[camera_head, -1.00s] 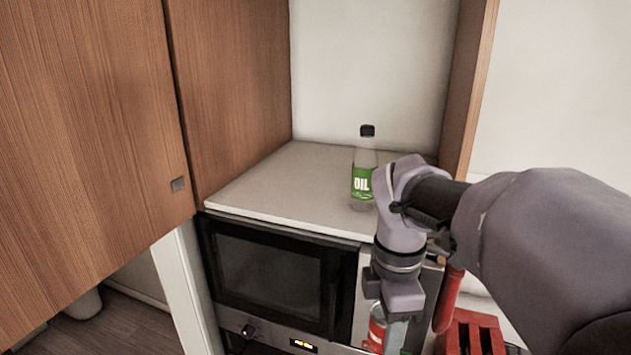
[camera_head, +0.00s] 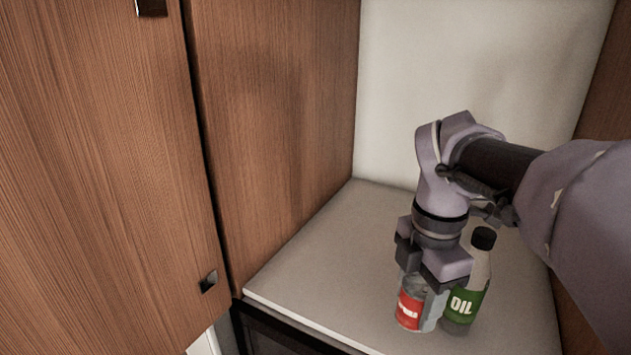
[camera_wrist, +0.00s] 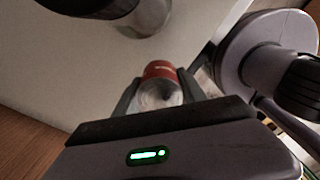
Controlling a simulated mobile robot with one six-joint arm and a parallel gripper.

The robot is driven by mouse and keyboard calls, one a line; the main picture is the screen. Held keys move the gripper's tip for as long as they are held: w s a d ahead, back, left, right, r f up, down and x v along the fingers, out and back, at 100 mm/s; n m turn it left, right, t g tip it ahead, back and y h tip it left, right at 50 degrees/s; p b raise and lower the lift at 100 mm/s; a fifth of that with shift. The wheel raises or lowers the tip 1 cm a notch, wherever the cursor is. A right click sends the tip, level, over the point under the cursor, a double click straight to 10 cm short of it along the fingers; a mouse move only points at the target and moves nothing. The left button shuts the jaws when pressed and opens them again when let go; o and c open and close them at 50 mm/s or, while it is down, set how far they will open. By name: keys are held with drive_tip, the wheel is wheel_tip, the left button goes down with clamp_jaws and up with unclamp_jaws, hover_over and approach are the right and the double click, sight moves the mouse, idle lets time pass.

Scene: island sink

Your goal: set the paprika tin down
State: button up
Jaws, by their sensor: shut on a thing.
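The paprika tin (camera_head: 409,312) is a small clear container with a red label, near the front of the grey shelf top. My gripper (camera_head: 428,284) points down from above and is shut on it. In the wrist view the tin (camera_wrist: 161,72) sits between the two fingers (camera_wrist: 158,92), its clear end toward the camera. The tin looks upright in the head view. I cannot tell whether its base touches the surface. The fingers partly hide its upper part.
A clear oil bottle (camera_head: 468,297) with a green label and black cap stands just right of the tin, very close. The shelf top (camera_head: 345,250) is clear to the left and behind. Wooden panels (camera_head: 280,130) rise at left and right.

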drive_tip(key=w+a, duration=0.1)
drive_tip(key=w, duration=0.2)
drive_tip(key=w+a+p, duration=0.1)
drive_tip(key=w+a, duration=0.1)
drive_tip(key=w, duration=0.2)
drive_tip(key=w+a+f+p, duration=0.1)
drive_tip(key=w+a, duration=0.1)
drive_tip(key=w, duration=0.1)
drive_tip(key=shift+w, duration=0.2)
drive_tip(key=f, duration=0.3)
drive_tip(key=shift+s+f, duration=0.15)
drive_tip(key=shift+s, duration=0.2)
drive_tip(key=shift+w+d+f, duration=0.1)
drive_tip(key=shift+w+f, duration=0.1)
drive_tip(key=shift+w, duration=0.05)
drive_tip(key=shift+f, duration=0.1)
drive_tip(key=o, duration=1.4)
drive_tip(key=shift+s, duration=0.15)
